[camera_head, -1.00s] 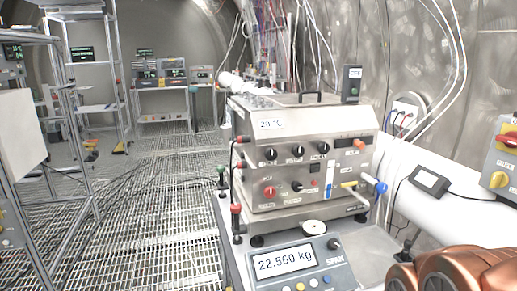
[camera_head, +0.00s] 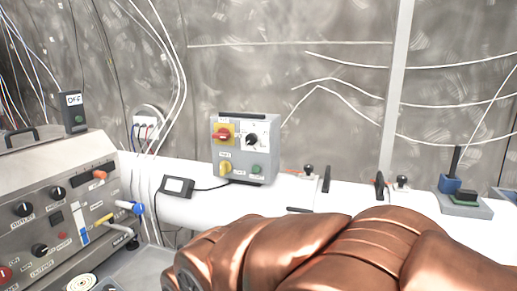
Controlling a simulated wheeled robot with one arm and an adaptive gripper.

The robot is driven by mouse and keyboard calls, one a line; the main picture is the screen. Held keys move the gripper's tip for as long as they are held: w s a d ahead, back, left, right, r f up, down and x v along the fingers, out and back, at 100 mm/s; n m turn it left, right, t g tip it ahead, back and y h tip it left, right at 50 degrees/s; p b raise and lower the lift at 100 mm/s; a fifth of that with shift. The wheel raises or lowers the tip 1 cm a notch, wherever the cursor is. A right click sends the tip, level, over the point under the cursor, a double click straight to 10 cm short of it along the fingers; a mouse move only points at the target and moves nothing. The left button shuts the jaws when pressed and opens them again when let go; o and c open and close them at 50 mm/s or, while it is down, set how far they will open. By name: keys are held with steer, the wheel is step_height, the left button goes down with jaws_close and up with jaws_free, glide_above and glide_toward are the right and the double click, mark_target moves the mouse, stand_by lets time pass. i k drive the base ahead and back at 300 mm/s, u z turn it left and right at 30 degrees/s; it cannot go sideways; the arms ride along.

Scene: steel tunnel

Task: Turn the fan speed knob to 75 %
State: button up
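A grey control box (camera_head: 245,149) stands on the white pipe near the middle of the view. A black knob (camera_head: 252,140) sits on a white dial plate at its upper right; its scale is too small to read. Beside it are a red rotary switch (camera_head: 222,134) on a yellow plate, a yellow knob (camera_head: 225,168) and a green button (camera_head: 256,169). I cannot read which knob is labelled fan speed. My copper-coloured arm fills the lower right, in front of the pipe. My gripper is not in view.
A steel instrument panel (camera_head: 55,205) with several black knobs stands at the left. A small black-framed device (camera_head: 177,187) lies on the white pipe (camera_head: 350,198), cabled to the box. The wall behind carries white cables.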

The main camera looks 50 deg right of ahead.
mark_target(251, 138)
steer(key=u, duration=0.8)
steer(key=k, duration=0.35)
steer(key=z, duration=0.05)
